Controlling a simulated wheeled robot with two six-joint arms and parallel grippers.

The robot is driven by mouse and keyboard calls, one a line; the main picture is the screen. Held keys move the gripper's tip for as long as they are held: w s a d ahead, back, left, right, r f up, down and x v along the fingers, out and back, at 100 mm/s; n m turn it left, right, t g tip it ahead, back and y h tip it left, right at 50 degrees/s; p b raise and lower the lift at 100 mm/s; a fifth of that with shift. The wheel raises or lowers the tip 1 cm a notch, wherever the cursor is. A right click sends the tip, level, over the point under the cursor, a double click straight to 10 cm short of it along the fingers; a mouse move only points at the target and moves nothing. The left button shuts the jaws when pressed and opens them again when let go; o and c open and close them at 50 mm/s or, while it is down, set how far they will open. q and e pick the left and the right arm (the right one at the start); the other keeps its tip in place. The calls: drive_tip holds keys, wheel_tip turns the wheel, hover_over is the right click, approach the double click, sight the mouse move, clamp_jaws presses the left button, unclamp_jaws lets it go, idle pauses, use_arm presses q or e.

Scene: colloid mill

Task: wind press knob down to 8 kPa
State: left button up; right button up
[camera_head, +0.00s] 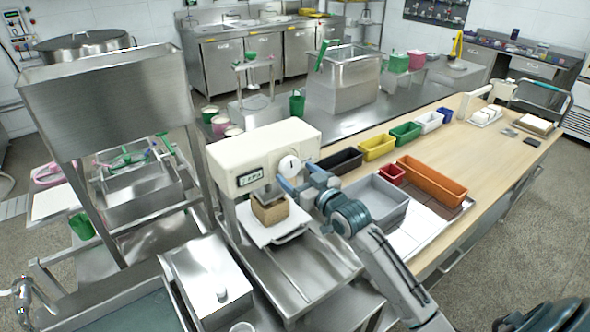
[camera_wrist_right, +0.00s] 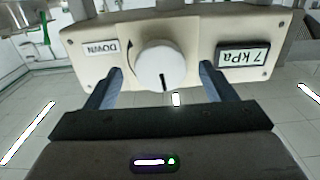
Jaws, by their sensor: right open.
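The press (camera_head: 262,152) is a cream box with a white round knob (camera_head: 289,165) on its front and a small display (camera_head: 250,177) to the knob's left. My right gripper (camera_head: 291,184) is open at the knob. Its blue fingers stand on either side of the knob with gaps; whether they reach past its face I cannot tell. My left gripper is not in view.
Under the press, a brown block (camera_head: 269,209) sits on a white plate (camera_head: 262,231). To the right, a grey bin (camera_head: 374,203), an orange bin (camera_head: 432,180) and several coloured bins stand on the wooden table (camera_head: 490,163). A steel hopper (camera_head: 108,100) stands at left.

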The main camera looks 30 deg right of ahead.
drive_tip(key=shift+w+a, duration=0.15)
drive_tip(key=shift+w, duration=0.65)
drive_tip(key=c, duration=1)
drive_tip(key=shift+r+m+p, duration=0.2)
drive_tip(key=shift+m+p, duration=0.3)
drive_tip(key=shift+p, duration=0.15)
drive_tip(key=shift+f+m+p, duration=0.1)
drive_tip(key=shift+m+p, duration=0.25)
drive_tip(key=shift+m, duration=0.25)
drive_tip(key=o, duration=1)
drive_tip(key=shift+f, duration=0.1)
